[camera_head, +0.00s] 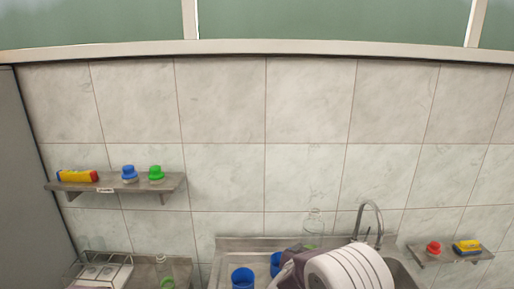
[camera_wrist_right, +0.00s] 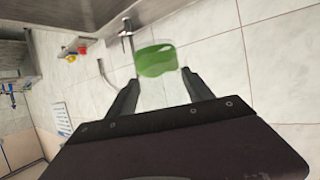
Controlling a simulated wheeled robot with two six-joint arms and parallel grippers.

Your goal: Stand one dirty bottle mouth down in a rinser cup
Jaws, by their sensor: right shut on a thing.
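My right gripper (camera_wrist_right: 158,80) is shut on a clear bottle (camera_wrist_right: 156,62) with a green patch in it, seen in the right wrist view. In the head view the right arm covers the fingertips. A clear bottle (camera_head: 314,228) with green low down stands neck up just behind the arm there; it looks like the held one, but its grip is hidden. Two blue cups, a nearer one (camera_head: 243,278) and a partly covered one (camera_head: 276,263), are left of the arm. Another clear bottle (camera_head: 165,269) with green stands at the lower left.
A steel sink with a curved tap (camera_head: 372,212) lies behind and right of the arm. A left wall shelf (camera_head: 120,185) holds blue and green caps and a yellow-red item. A right shelf (camera_head: 452,254) holds a red cap and a yellow-blue item. A wire rack (camera_head: 97,270) is at lower left.

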